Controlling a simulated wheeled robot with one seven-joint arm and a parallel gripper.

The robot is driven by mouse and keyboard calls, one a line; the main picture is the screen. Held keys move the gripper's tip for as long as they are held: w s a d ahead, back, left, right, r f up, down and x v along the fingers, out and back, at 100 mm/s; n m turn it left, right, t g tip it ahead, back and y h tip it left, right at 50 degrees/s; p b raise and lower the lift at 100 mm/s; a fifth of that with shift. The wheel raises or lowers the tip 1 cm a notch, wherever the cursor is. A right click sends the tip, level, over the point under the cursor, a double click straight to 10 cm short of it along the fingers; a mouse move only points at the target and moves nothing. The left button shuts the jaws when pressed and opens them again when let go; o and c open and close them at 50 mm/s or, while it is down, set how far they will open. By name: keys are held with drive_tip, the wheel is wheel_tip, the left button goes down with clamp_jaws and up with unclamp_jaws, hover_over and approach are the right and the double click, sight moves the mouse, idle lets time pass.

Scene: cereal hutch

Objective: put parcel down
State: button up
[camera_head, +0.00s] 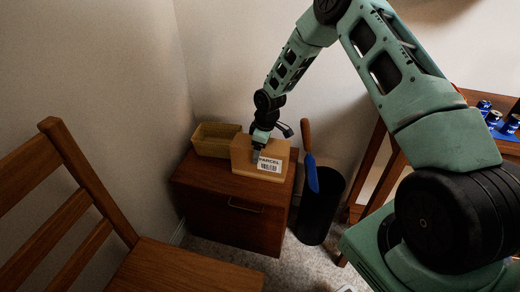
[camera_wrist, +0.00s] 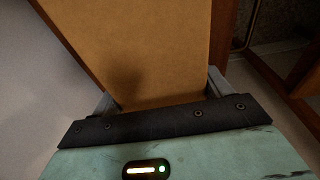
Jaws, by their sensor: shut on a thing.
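The parcel (camera_head: 273,156) is a tan box with a white label reading "PARCEL" and a barcode. It is upright on or just above the right part of the top of a brown wooden cabinet (camera_head: 232,221); I cannot tell whether it touches the top. My gripper (camera_head: 259,152) reaches down from above and is shut on the parcel. In the wrist view the parcel (camera_wrist: 145,45) fills the space between the two fingers of my gripper (camera_wrist: 163,92). The parcel's underside is hidden.
A yellowish open bin (camera_head: 214,141) sits on the cabinet, left of the parcel. A dark cylindrical bin (camera_head: 320,215) with a blue-and-wood handled item (camera_head: 309,160) stands right of the cabinet. A wooden chair (camera_head: 90,215) is at front left. A table with blue cans (camera_head: 492,116) is at right.

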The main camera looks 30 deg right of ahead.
drive_tip(key=shift+f, duration=0.1)
drive_tip(key=o, duration=1.4)
drive_tip(key=r, duration=0.4)
drive_tip(key=r+p, duration=0.1)
drive_tip(key=r, duration=0.3)
drive_tip(key=s+d+r+p, duration=0.1)
drive_tip(key=r, duration=0.2)
drive_tip(key=shift+s+r, duration=0.1)
drive_tip(key=shift+r, duration=0.3)
drive_tip(key=s+a+r, duration=0.6)
drive_tip(key=s+a, duration=0.1)
drive_tip(key=a, duration=0.2)
drive_tip(key=s+a+r, duration=0.6)
drive_tip(key=s+a, duration=0.1)
drive_tip(key=a, duration=0.2)
drive_tip(key=shift+m+g+h, duration=0.3)
drive_tip(key=shift+m+g, duration=0.3)
drive_tip(key=shift+m, duration=0.1)
drive_tip(key=s+a+r, duration=0.1)
drive_tip(key=s, duration=0.6)
drive_tip(key=s+a+r, duration=0.1)
drive_tip(key=s+r, duration=0.1)
drive_tip(key=s, duration=0.5)
drive_tip(key=s+a+r, duration=0.2)
drive_tip(key=s, duration=0.6)
drive_tip(key=shift+r, duration=0.2)
